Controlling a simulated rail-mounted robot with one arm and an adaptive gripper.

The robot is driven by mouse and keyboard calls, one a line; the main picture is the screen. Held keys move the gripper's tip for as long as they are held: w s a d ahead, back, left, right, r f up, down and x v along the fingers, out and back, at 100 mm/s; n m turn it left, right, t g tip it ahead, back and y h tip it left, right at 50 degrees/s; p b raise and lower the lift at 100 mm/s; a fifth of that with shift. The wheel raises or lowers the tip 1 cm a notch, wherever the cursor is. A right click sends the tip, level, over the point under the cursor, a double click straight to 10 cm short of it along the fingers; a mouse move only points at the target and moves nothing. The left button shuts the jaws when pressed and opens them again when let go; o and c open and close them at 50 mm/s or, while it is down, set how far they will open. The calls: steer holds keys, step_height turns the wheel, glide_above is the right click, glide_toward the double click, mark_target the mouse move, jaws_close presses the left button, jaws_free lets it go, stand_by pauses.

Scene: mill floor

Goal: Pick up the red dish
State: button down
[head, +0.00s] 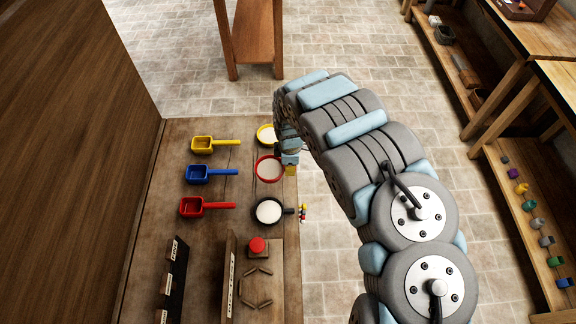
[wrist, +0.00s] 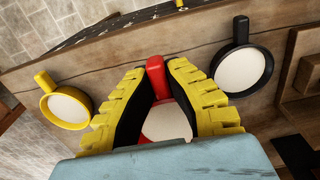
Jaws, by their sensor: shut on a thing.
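The red dish (head: 258,172) is round, with pale contents and a handle. In the head view it stands in a column on the wooden table, between the yellow dish (head: 259,136) and the black dish (head: 257,219). My gripper (wrist: 159,68) has yellow ribbed fingers. In the wrist view they are shut on the red handle, one on each side; the red dish (wrist: 156,78) lies partly hidden behind them. I cannot tell whether the dish is clear of the table. In the head view my wrist partly hides its handle side.
Yellow (head: 203,144), blue (head: 198,173) and red (head: 192,208) square scoops lie left of the dishes. A red round thing (head: 257,245) and small wooden blocks are below. Small coloured things (head: 303,213) are by the black handle. A tall wooden panel (head: 70,150) rises at left.

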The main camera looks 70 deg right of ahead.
steer(key=s+a+r+p, duration=0.4)
steer(key=a+p, duration=0.3)
steer(key=p, duration=0.2)
steer(key=shift+s+p, duration=0.35)
steer(key=shift+s, duration=0.45)
